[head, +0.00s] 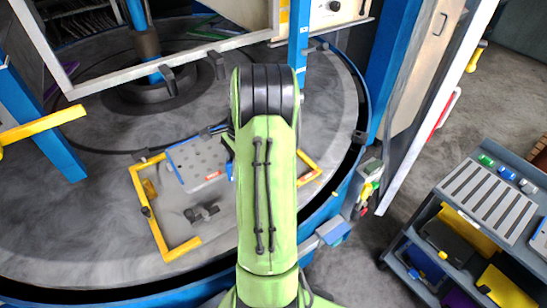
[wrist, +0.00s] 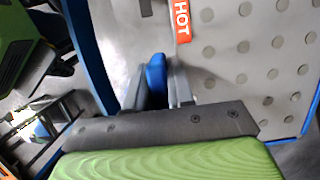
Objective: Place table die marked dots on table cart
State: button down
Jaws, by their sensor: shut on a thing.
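The table die marked dots (head: 198,163) is a grey plate with rows of round dots, blue edges and a red label. It is at the round grey table, over the yellow corner markings, left of my arm; I cannot tell whether it touches the table. In the wrist view the die (wrist: 250,70) fills the right side, with its red HOT label. My gripper (wrist: 166,88) is shut on a blue handle at the die's edge. In the head view my arm hides most of the gripper. The table cart (head: 455,197) stands at the lower right.
The cart's top has a slatted grey panel and small green, blue and white items (head: 507,173) at its back. A dark clamp (head: 203,213) lies on the table near the die. A blue post (head: 299,35) and an open door panel (head: 412,90) stand between table and cart.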

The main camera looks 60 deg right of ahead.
aim_at(488, 196)
jog(key=k, duration=1.5)
